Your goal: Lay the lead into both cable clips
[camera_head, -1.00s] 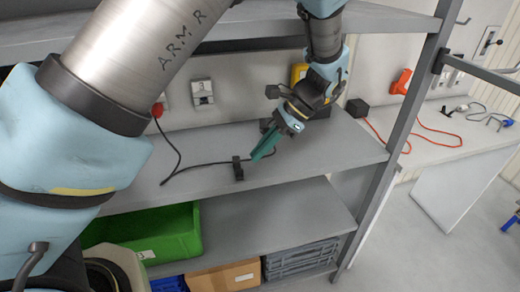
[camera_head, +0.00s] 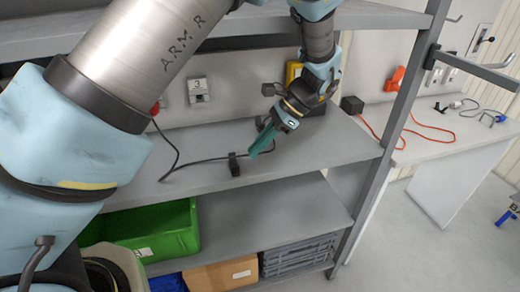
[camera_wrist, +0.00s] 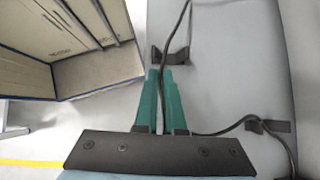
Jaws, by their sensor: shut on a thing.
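My gripper (camera_head: 252,154) has green fingers and is shut on the thin black lead (camera_head: 200,162) over the shelf. The fingers also show in the wrist view (camera_wrist: 160,72), where the lead (camera_wrist: 186,20) runs down between them. The near cable clip (camera_head: 234,165), dark and upright, stands just ahead of my fingertips, and it also shows in the wrist view (camera_wrist: 171,56). The lead crosses at this clip's slot; I cannot tell how deep it sits. A second clip (camera_wrist: 270,126) lies to the right in the wrist view.
The lead's left part loops over the grey shelf (camera_head: 300,160) towards the back wall. A yellow box (camera_head: 294,72) stands behind my gripper. A green crate (camera_head: 150,235) and a cardboard box (camera_head: 222,272) are below. A shelf post (camera_head: 395,120) rises at right.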

